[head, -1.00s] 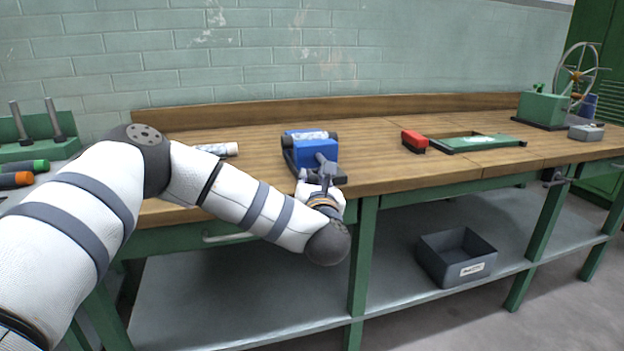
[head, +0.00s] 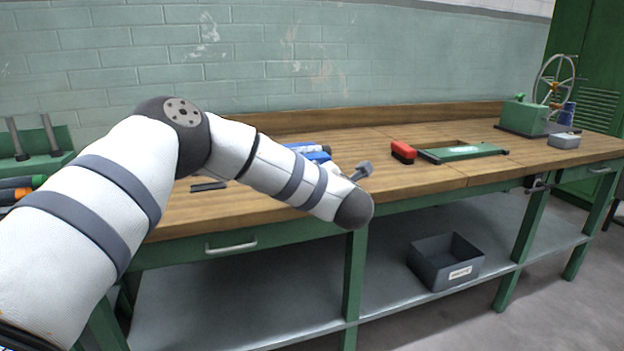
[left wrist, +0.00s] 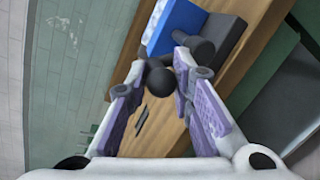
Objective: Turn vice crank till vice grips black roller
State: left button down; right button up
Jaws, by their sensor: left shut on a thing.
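The blue vice (head: 308,150) stands near the front edge of the workbench, mostly hidden behind my left forearm in the head view. It also shows in the left wrist view (left wrist: 168,27). Its grey crank (head: 363,169) sticks out to the right of my wrist. In the left wrist view the crank's dark round knob (left wrist: 160,81) lies between the purple-padded fingers of my left gripper (left wrist: 160,60), which are closed on the crank. I cannot make out the black roller for certain. My right gripper is not in view.
The wooden bench top (head: 440,180) is clear right of the vice, up to a red block (head: 403,152) and a green frame (head: 463,152). A green machine with a wheel (head: 524,116) stands at the far right. A grey bin (head: 446,262) sits on the lower shelf.

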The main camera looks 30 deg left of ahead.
pick_arm(q)
jog(key=w+d+f+m+g+y+b, duration=0.1)
jog(key=w+d+f+m+y+b, duration=0.1)
jog(key=m, duration=0.9)
jog(key=w+d+f+m+g+y+b, duration=0.2)
jog(key=m+b, duration=0.4)
jog(key=m, duration=0.5)
jog(key=w+d+f, duration=0.1)
jog(key=w+d, duration=0.1)
jog(key=shift+w+y, duration=0.4)
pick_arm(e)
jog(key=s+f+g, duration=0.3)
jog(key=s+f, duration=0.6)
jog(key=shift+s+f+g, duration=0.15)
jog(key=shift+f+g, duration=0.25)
